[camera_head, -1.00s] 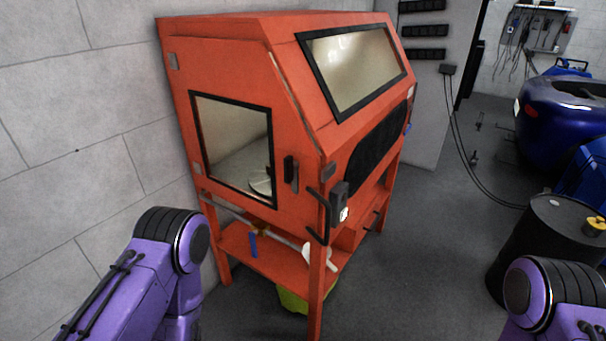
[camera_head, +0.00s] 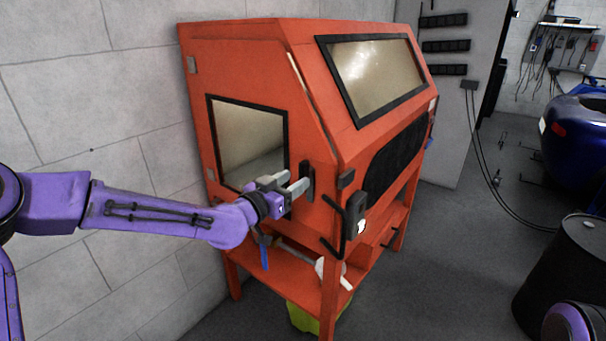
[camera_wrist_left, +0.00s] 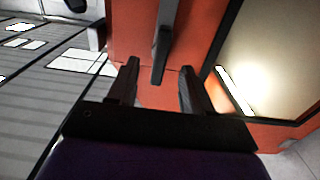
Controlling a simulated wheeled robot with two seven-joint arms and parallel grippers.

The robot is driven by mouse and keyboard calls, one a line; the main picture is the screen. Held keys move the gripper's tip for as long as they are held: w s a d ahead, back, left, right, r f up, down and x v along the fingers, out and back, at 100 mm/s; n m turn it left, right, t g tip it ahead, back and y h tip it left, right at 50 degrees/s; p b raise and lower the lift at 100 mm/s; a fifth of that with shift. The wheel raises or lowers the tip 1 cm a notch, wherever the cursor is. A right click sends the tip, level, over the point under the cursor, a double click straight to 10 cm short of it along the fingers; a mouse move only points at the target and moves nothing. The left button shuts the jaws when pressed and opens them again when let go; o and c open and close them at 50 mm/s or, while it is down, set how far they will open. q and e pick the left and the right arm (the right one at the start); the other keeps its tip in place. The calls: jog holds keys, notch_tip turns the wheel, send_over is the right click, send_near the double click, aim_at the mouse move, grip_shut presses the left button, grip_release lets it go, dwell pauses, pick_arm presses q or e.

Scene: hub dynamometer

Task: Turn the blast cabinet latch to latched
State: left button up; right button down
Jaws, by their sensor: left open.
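The blast cabinet (camera_head: 240,60) is an orange box on legs with a windowed side door. Its latch (camera_head: 307,178) is a dark handle standing roughly upright beside the door window. In the left wrist view the latch (camera_wrist_left: 163,48) sticks out from the orange panel. My left gripper (camera_head: 294,182) is open at the side door, its fingers pointing at the latch. In the left wrist view my left gripper (camera_wrist_left: 159,78) has one finger on each side of the latch's near end, apart from it as far as I can tell. My right gripper is out of view.
A black drum (camera_head: 570,275) stands at the lower right, with a blue car (camera_head: 575,140) behind it. A block wall (camera_head: 60,100) runs along the left. The cabinet's lower shelf (camera_head: 290,270) holds small items. Grey floor (camera_head: 450,260) is clear right of the cabinet.

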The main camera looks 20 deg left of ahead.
aim_at(300, 176)
pick_arm(q)
jog(key=x, duration=0.5)
jog(key=shift+p, duration=0.35)
jog(key=shift+c, duration=0.3)
grip_shut()
